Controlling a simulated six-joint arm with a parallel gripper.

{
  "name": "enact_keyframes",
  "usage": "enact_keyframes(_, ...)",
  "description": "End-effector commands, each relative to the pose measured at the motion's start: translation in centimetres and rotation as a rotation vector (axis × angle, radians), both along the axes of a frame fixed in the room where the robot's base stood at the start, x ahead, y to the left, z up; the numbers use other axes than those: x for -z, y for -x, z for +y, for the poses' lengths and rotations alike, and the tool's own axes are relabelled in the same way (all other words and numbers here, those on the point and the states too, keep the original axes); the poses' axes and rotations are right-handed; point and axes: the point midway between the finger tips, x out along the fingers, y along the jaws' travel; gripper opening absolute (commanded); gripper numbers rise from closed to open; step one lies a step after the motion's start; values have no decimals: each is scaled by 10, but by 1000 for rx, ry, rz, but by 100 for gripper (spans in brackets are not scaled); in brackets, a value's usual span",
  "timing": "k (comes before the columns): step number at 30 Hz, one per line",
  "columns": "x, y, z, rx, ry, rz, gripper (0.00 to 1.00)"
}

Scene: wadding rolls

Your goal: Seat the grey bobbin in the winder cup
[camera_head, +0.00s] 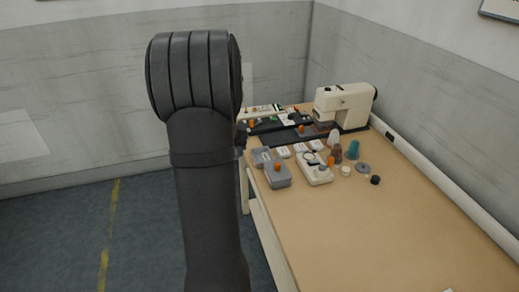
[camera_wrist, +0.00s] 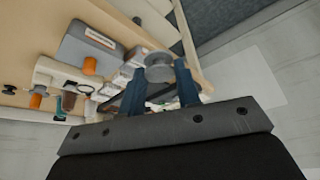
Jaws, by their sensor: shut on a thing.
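In the wrist view my gripper (camera_wrist: 162,84) is shut on a grey bobbin (camera_wrist: 159,66), a flanged spool held between the two dark fingertips. In the head view my arm hides most of the gripper and the bobbin. A cream device (camera_head: 316,174) with a dark ring on top stands on the table, right of my arm. It also shows at the left of the wrist view (camera_wrist: 52,70). I cannot tell for certain whether its ring is the winder cup. The held bobbin appears apart from this device.
A grey box (camera_head: 278,179) with an orange cylinder stands beside the device. A cream sewing machine (camera_head: 345,104) stands behind. A teal cone (camera_head: 353,151), a brown cone (camera_head: 337,154), a grey disc (camera_head: 362,168) and a black spool (camera_head: 376,180) stand right. The table's front (camera_head: 400,240) is clear.

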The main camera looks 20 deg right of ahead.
Motion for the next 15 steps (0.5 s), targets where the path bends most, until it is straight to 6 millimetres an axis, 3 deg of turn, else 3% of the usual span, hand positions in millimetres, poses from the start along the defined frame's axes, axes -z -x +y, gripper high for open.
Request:
enact_keyframes(3,-1,-3,22,-33,0,0,9)
enact_keyframes(9,-1,-14,45,-70,1,-1,9)
enact_keyframes(15,0,-31,20,-43,1,0,9)
